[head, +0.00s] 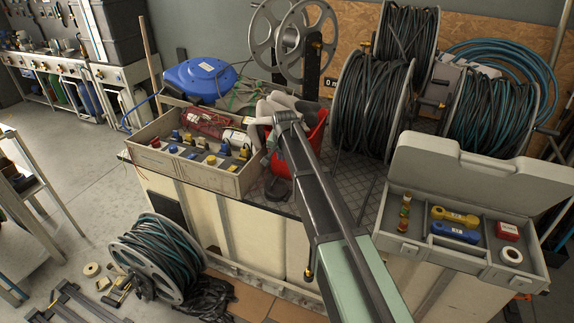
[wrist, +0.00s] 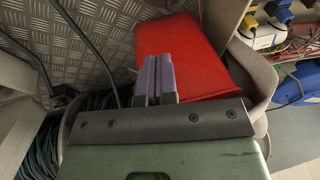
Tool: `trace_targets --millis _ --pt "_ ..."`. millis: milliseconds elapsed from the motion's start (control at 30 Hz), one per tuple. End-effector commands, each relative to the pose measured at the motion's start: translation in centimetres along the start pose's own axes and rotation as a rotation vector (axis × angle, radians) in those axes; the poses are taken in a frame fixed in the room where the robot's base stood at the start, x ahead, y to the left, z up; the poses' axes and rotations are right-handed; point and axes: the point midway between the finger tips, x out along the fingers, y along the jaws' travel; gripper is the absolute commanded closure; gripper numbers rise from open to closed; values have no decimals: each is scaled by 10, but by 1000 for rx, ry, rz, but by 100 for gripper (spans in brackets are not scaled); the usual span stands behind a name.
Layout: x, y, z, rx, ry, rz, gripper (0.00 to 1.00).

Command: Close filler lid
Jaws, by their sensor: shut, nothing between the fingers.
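A red container (head: 313,136) stands on the bench top behind my arm, which hides part of it. A red, flat-faced surface (wrist: 190,45) fills the upper middle of the wrist view, and it appears to be the same container. No part can be clearly told apart as a filler lid. My gripper (wrist: 157,62) shows two purple-grey fingers pressed together, empty, in front of the lower left of the red surface. Whether they touch it cannot be told. In the head view the fingers are not clearly visible at the arm's end.
A grey sorting box (head: 190,170) lies left of the red container. An open grey case (head: 462,248) with tools stands at the right. Large hose reels (head: 372,105) stand behind, with a blue reel (head: 198,78) at the back left. Patterned metal plate (head: 352,180) is bare beside my arm.

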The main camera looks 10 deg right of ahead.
Motion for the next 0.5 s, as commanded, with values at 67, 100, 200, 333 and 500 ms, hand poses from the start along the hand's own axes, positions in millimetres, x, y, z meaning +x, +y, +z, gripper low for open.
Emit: trace_targets --millis 67,100,200,333,500 --pt "13 1 1 0 0 1 100" --pt "20 1 1 0 0 1 100" --pt "40 2 2 -1 0 2 100" --pt "70 2 2 -1 0 3 100" --pt "108 2 2 -1 0 3 100"
